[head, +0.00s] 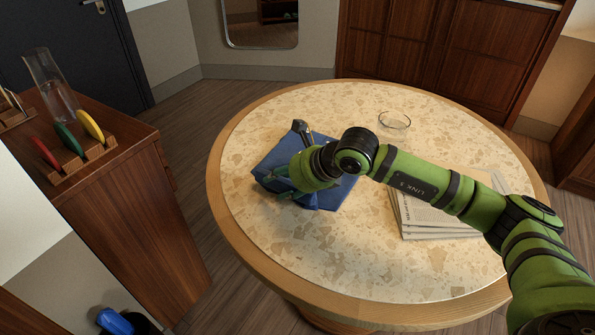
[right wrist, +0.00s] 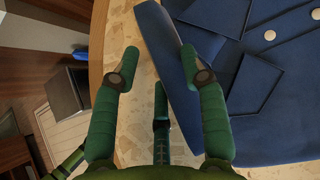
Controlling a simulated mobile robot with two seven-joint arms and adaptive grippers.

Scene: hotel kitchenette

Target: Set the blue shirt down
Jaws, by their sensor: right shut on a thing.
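The blue shirt (head: 330,195) is folded into a flat bundle over the left part of the round table (head: 365,265). My right gripper (head: 270,181) reaches over it from the right and is shut on its left edge. In the right wrist view the shirt (right wrist: 270,95) fills the right side, with pale buttons showing, and a folded edge lies between the fingers of the right gripper (right wrist: 160,55). The gripper and arm hide part of the shirt. I cannot tell whether its whole underside touches the table. My left gripper is not in view.
A stack of newspapers (head: 425,222) lies right of the shirt, partly under my arm. A clear glass dish (head: 395,120) is at the back. The table's front is clear. A wooden cabinet (head: 125,215) with a glass vase (head: 50,85) and coloured discs in a rack stands left.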

